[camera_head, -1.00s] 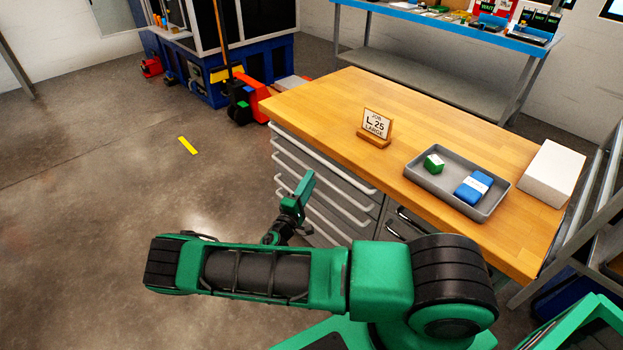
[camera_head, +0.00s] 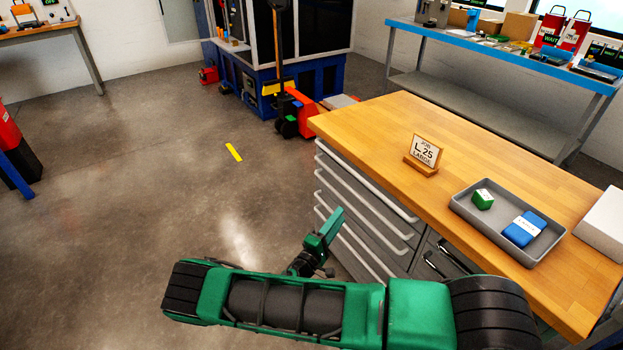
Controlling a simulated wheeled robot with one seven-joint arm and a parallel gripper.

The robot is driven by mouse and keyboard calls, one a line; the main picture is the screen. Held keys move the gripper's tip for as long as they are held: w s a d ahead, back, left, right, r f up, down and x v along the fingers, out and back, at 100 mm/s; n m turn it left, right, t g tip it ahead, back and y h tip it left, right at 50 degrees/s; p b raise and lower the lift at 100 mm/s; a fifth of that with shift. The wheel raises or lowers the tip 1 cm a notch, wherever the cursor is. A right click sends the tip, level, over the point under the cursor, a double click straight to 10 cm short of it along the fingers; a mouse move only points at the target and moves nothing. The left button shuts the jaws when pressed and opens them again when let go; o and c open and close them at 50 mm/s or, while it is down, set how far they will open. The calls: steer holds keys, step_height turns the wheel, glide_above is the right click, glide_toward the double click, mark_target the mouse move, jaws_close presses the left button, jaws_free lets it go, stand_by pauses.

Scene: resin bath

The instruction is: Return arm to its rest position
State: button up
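My green and black arm is folded across the bottom of the head view. My gripper (camera_head: 329,228) points up and to the right, beside the drawer front of the wooden workbench (camera_head: 390,135) and apart from its top. Only one green side of the gripper shows clearly, and I cannot tell whether its fingers are open or shut. I see nothing held at its tip. Part of the wrist is hidden behind the forearm.
On the workbench stand a job sign (camera_head: 424,153) reading "L 25 LARGE", a grey tray (camera_head: 487,231) with a green box (camera_head: 483,199) and a blue box (camera_head: 522,231), and a white block (camera_head: 603,226). A pallet jack (camera_head: 297,112) stands behind.

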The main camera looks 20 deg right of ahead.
steer(key=s+d+r+m+g+y, duration=0.55)
steer(key=r+m+g, duration=0.25)
steer(key=g, duration=0.4)
steer(key=s+a+r+t+y, duration=0.25)
steer(key=s+r+y, duration=0.3)
steer(key=r, duration=0.75)
steer(key=s+a+r+t+y, duration=0.25)
steer(key=s+r+y, duration=0.35)
steer(key=r, duration=0.7)
steer(key=s+d+f+m+g, duration=0.1)
steer(key=s+d+m+g, duration=0.1)
steer(key=s+d, duration=0.3)
steer(key=s+d+m+g+h, duration=0.1)
steer(key=s+d+m+g, duration=0.2)
steer(key=s, duration=0.9)
steer(key=d+m, duration=0.2)
steer(key=d, duration=0.1)
steer(key=shift+s+f+g, duration=0.25)
steer(key=shift+f+g, duration=0.05)
steer(key=shift+f, duration=0.1)
